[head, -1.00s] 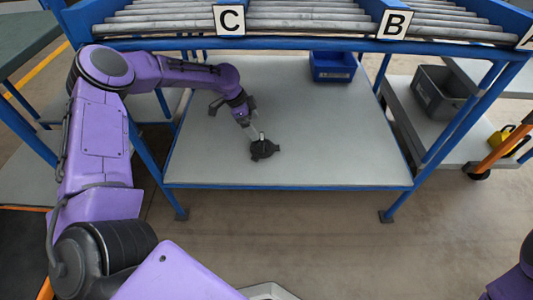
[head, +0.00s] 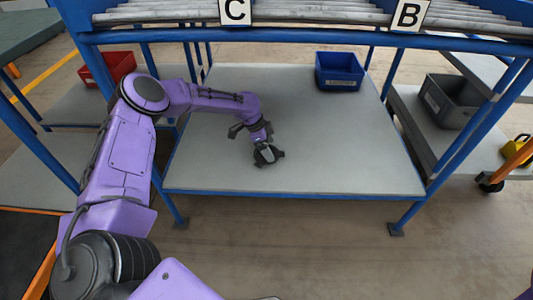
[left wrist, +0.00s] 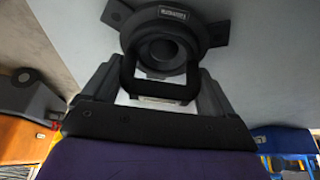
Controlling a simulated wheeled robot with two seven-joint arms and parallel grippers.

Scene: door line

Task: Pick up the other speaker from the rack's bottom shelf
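The speaker (head: 270,156) is a small dark round unit with tabs around its rim, at the front middle of the rack's grey bottom shelf (head: 340,150). It looks tilted in the head view; I cannot tell whether it touches the shelf. In the left wrist view the speaker (left wrist: 162,45) shows its round cone, a small label and a black loop handle towards me. My left gripper (head: 266,143) reaches down from the left onto it. Its fingers (left wrist: 160,88) press on both sides of the handle. My right gripper is out of view.
A blue bin (head: 339,70) stands at the shelf's back right. A grey bin (head: 452,100) is on a cart to the right, and a red bin (head: 107,68) is at the back left. Blue posts and the roller deck (head: 320,13) frame the shelf. The shelf around the speaker is clear.

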